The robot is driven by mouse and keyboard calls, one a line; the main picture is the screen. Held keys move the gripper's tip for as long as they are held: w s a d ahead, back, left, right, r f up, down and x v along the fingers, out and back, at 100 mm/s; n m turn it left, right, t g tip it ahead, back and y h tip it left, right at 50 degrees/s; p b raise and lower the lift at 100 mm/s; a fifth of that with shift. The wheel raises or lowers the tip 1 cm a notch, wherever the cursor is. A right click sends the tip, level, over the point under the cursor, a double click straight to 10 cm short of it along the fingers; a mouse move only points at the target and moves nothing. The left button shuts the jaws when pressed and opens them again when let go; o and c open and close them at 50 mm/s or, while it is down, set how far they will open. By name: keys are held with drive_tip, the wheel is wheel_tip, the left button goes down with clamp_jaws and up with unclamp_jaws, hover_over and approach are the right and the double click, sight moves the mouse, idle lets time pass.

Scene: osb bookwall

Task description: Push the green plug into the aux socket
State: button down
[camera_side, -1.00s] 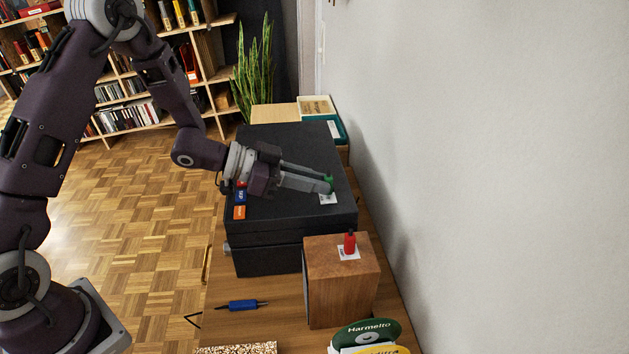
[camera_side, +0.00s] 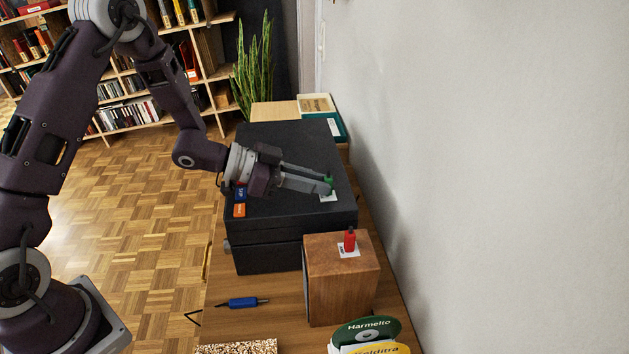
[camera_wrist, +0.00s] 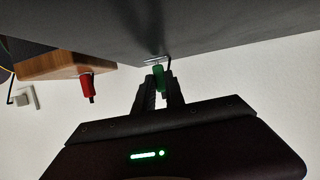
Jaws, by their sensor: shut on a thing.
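The green plug (camera_side: 328,181) is between the fingertips of my gripper (camera_side: 327,186), which is shut on it. It is just above a small white label (camera_side: 328,197) on top of the black box (camera_side: 290,214). In the wrist view the green plug (camera_wrist: 158,76) sits between the two dark fingers (camera_wrist: 159,88), with its far end at the white label (camera_wrist: 158,60). I cannot tell whether the plug touches or enters a socket, since the socket opening is hidden.
A red plug (camera_side: 349,240) stands on a white label on the wooden box (camera_side: 341,285), nearer the camera. A blue screwdriver (camera_side: 243,303) lies on the wooden surface. Green and yellow discs (camera_side: 366,332) stand at the front. The white wall (camera_side: 480,180) is close on the right.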

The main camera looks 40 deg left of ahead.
drive_tip(key=shift+f, duration=0.2)
idle(0.5)
drive_tip(key=c, duration=1.3)
unclamp_jaws()
drive_tip(key=shift+a, duration=0.1)
